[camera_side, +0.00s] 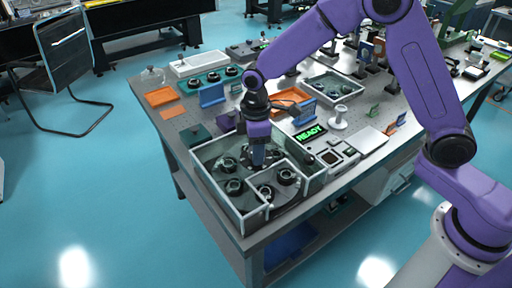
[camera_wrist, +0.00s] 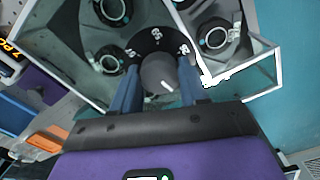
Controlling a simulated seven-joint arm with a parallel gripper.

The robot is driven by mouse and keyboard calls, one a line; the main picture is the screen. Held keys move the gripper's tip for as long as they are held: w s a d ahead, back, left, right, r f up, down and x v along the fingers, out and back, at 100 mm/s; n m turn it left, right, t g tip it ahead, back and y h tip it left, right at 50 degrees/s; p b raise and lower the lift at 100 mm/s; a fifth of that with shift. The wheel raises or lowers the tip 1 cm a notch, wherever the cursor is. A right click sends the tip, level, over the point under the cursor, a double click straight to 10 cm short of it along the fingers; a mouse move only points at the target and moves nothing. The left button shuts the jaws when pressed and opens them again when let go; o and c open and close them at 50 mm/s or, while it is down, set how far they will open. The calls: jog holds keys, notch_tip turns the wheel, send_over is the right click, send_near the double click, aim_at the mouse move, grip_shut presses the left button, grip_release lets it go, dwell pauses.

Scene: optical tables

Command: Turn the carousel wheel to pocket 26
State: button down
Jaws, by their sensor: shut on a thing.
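My gripper (camera_side: 258,162) points down into a clear-walled box (camera_side: 236,219) on the near corner of the optical table. In the wrist view its two blue fingers (camera_wrist: 158,78) are closed on either side of a grey round knob (camera_wrist: 160,70). The knob has a short white mark on its face, toward the lower right. Around its far side is a black dial (camera_wrist: 150,42) with white numbers, too small and tilted for me to read surely. Several black ring-shaped mounts, one of them a mount (camera_wrist: 214,38) at upper right, sit around the dial. The near part of the dial is hidden.
A green-lit READY display (camera_side: 310,133) and a small control box stand right of the clear-walled box. Orange trays (camera_side: 160,97), a blue block (camera_side: 211,96) and a white spool (camera_side: 339,119) are nearby. The box's walls stand close around my gripper.

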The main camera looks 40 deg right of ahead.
jog(key=shift+a+r+n, duration=0.1)
jog(key=shift+n, duration=7.5)
jog(key=shift+s+n, duration=0.1)
jog(key=shift+n, duration=0.5)
jog(key=c, duration=0.7)
grip_release()
jog(key=shift+o, duration=0.6)
notch_tip(320, 180, up, 17)
jog(key=shift+r, duration=0.2)
